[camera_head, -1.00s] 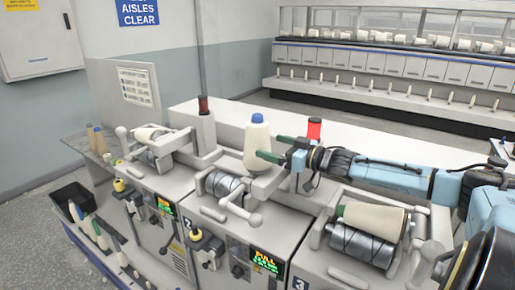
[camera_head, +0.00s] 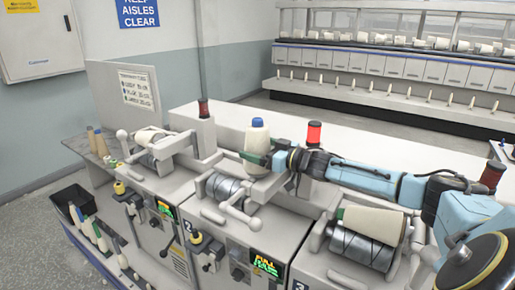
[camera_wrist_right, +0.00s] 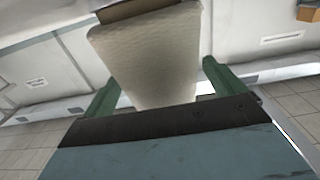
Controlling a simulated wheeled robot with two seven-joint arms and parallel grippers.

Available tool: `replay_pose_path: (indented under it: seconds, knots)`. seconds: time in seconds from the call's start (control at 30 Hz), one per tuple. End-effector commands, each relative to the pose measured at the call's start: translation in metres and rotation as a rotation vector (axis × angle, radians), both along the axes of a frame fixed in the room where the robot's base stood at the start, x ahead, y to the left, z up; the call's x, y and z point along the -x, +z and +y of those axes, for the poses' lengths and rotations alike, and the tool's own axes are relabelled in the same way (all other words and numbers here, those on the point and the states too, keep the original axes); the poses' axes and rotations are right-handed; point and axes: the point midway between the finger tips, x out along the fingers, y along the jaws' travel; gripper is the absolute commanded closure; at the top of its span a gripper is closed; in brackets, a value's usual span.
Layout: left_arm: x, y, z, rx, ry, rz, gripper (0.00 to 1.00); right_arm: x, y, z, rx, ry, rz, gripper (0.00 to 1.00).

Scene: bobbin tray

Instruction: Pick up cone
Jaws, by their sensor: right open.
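A cream yarn cone (camera_head: 256,138) with a blue tip stands upright on the middle winding unit in the head view. My right gripper (camera_head: 264,160) is open at the cone's lower part, and its hand and green fingers hide part of the base. In the right wrist view the cone (camera_wrist_right: 150,55) fills the space in front of and between the two green fingers (camera_wrist_right: 157,82). I cannot tell whether either finger touches it. My left gripper is not in view.
Another cone (camera_head: 372,222) lies on a dark roller at the right unit. Red lamps (camera_head: 314,135) rise behind my right arm, and a grey lever (camera_head: 240,213) stands in front. A machine with several cones stands far back.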

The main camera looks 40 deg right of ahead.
Motion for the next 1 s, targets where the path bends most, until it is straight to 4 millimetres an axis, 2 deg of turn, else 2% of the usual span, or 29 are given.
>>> replay_pose_path:
  seconds: [0.37, 0.47, 0.8, 1.0]
  knots:
    - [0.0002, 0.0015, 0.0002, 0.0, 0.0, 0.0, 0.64, -0.0059, -0.0002, 0.0022, 0.0, 0.001, 0.001, 0.05]
    - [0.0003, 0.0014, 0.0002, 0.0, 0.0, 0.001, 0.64, -0.0058, -0.0001, 0.0021, 0.0, 0.001, 0.0, 0.16]
    - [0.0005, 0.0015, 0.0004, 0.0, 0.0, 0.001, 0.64, -0.0057, 0.0001, 0.0022, 0.0, 0.001, 0.0, 0.6]
    - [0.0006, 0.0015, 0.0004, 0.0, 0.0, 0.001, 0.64, -0.0059, 0.0016, 0.002, -0.001, 0.001, -0.002, 0.6]
